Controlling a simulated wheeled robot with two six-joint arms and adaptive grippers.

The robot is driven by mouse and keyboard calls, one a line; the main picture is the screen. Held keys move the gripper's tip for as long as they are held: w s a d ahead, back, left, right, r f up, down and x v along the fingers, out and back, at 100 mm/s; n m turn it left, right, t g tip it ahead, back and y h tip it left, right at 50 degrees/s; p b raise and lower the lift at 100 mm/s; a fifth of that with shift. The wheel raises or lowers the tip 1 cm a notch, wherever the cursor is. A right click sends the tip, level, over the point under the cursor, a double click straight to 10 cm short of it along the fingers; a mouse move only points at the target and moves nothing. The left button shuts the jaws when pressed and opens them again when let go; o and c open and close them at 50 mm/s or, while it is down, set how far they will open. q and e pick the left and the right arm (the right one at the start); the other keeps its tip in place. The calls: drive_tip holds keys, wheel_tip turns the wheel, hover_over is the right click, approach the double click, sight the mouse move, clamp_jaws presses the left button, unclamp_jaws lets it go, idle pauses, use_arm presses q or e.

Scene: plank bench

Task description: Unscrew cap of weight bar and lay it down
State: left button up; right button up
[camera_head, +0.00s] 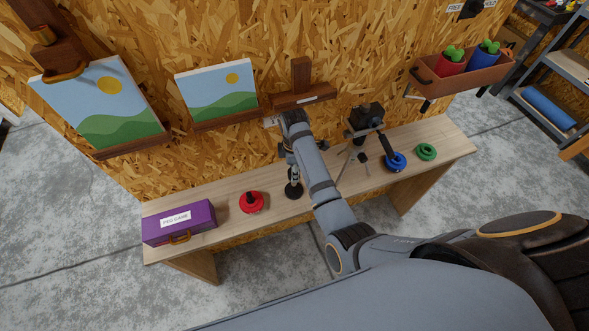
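A slim upright bar (294,174) on a round black base (294,190) stands on the wooden bench; it looks like the weight bar. My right arm reaches in from the lower right, and its gripper (291,160) is at the bar's upper part. The wrist and fingers hide the bar's top, so I cannot make out a cap or whether the fingers are closed on it. A red disc (252,203) with a black knob-like part lies left of the bar. A blue disc (396,163) and a green ring (426,152) lie to the right. My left gripper is not in view.
A purple box (180,222) labelled peg game sits at the bench's left end. A black device on a tripod (365,120) stands right of my forearm. Pictures and a planter (465,78) hang on the chipboard wall. Bare bench (222,208) shows between the box and red disc.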

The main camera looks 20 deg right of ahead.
drive_tip(key=n, duration=0.2)
drive_tip(key=shift+n, duration=0.4)
drive_tip(key=n, duration=0.2)
drive_tip(key=shift+n, duration=0.4)
drive_tip(key=shift+n, duration=1.5)
